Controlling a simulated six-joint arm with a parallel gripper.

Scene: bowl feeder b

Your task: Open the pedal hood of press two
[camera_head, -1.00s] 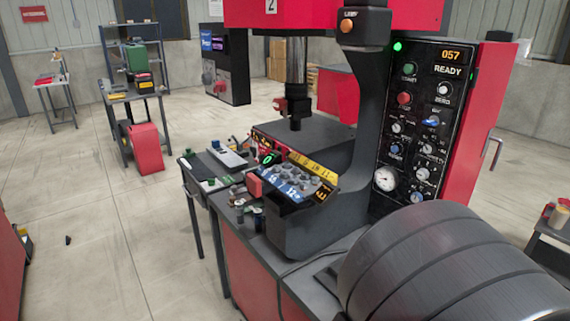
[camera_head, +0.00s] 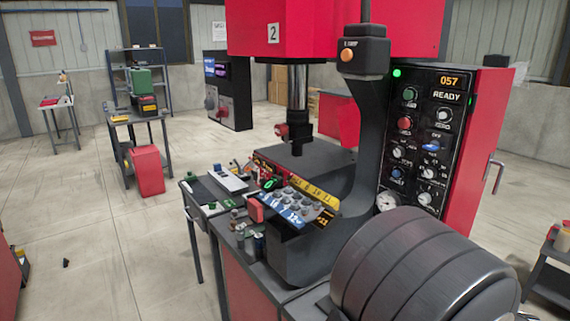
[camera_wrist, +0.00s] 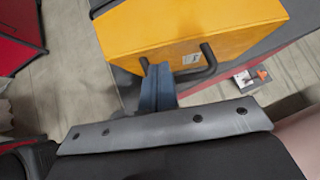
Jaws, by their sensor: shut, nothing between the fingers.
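Press two (camera_head: 300,30) is the red and dark grey machine marked 2 in the head view. Its panel (camera_head: 425,125) reads 057 and READY. In the wrist view, a yellow box-like cover (camera_wrist: 190,35), which looks like the pedal hood, has a dark bar handle (camera_wrist: 208,66) on its near face and a small label. My gripper (camera_wrist: 156,70) is shut and empty, its blue-grey fingers overlapping the left end of the handle in the picture. I cannot tell whether they touch it. Neither the hood nor my gripper shows in the head view.
A bench with knobs, small jars and tools (camera_head: 240,215) stands left of the press. A dark ribbed cylinder (camera_head: 425,270) fills the lower right of the head view. A red box (camera_head: 147,170) stands on the floor by a table. Open floor lies at left.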

